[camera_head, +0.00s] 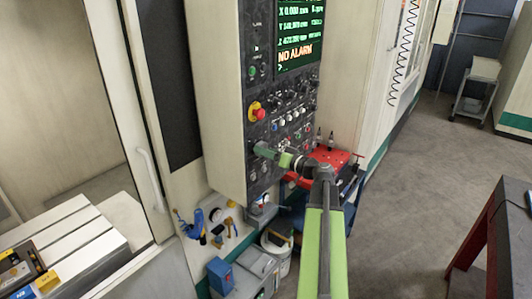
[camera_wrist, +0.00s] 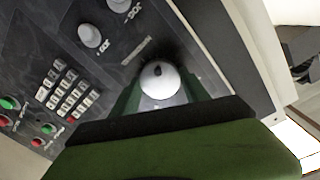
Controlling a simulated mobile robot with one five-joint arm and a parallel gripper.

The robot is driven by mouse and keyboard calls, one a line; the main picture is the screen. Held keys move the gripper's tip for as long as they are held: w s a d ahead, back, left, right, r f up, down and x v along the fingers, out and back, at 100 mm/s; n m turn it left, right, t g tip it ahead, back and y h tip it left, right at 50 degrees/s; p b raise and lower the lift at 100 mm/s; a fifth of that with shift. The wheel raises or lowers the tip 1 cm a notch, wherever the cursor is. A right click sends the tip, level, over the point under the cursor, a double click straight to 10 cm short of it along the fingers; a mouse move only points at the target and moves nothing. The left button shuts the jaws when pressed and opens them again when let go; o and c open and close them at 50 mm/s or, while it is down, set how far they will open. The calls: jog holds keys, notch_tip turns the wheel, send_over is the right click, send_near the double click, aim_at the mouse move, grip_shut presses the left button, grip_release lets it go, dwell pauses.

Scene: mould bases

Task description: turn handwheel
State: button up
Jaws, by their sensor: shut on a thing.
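The handwheel (camera_wrist: 158,80) is a round white knob with a dark mark, on the dark control panel (camera_wrist: 30,50) in the wrist view. My gripper (camera_wrist: 160,90) has its green fingers on both sides of the knob and is shut on it. In the head view my gripper (camera_head: 262,150) reaches the lower part of the machine's control panel (camera_head: 284,100). The handwheel cannot be made out there, as my gripper covers that spot.
Two grey knobs (camera_wrist: 90,35), a keypad (camera_wrist: 70,90) and coloured buttons lie left of the handwheel. A red emergency button (camera_head: 257,113) sits above my gripper. A red-topped cart (camera_head: 333,157) stands close to my arm.

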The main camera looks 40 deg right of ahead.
jog(key=shift+f+n, duration=0.1)
jog(key=shift+n, duration=0.3)
jog(key=o, duration=1.4)
jog(key=shift+c, duration=0.2)
jog(key=v, duration=1.7)
jog(key=shift+s, duration=0.25)
